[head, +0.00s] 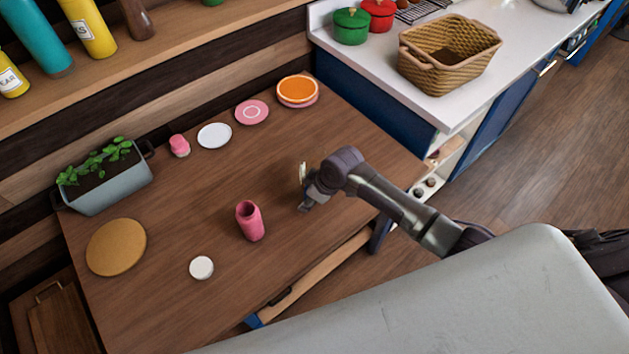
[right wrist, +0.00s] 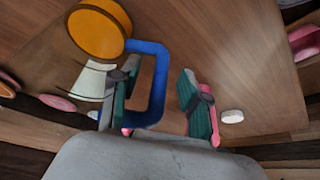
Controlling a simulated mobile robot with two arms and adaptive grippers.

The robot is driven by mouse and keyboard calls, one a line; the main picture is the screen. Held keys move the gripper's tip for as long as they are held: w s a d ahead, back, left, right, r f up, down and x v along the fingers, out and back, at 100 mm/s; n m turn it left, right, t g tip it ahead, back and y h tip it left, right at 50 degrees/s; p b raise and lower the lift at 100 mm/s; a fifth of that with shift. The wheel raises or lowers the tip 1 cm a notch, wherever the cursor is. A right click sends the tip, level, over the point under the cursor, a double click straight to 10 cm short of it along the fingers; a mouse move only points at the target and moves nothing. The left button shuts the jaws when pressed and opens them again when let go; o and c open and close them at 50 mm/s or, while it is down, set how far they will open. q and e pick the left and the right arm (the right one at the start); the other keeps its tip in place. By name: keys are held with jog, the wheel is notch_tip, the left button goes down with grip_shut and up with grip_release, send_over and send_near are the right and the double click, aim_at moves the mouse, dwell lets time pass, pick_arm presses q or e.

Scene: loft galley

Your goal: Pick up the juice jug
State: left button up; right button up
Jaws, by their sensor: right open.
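In the right wrist view a jug with a round orange top (right wrist: 98,28), a pale body with dark marks and a blue looped handle (right wrist: 158,90) shows at upper left. My right gripper (right wrist: 160,72) is open, its two green-padded fingers on either side of the handle. I cannot tell whether they touch it. In the head view my right gripper (head: 304,187) is low over the table's right part, partly hidden by its own wrist. I cannot make out the jug clearly there. My left gripper is not in view.
A pink cup (head: 250,221) stands left of the gripper on the wooden table (head: 185,215). A white disc (head: 201,267), round board (head: 116,247), planter (head: 108,180) and several plates (head: 252,112) lie around. A white counter (head: 440,106) with a basket (head: 450,54) is behind right.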

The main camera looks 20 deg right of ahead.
jog(key=c, duration=0.4)
grip_shut()
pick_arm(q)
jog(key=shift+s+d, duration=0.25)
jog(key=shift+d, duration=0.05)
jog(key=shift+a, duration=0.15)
pick_arm(e)
jog(key=shift+r, duration=0.15)
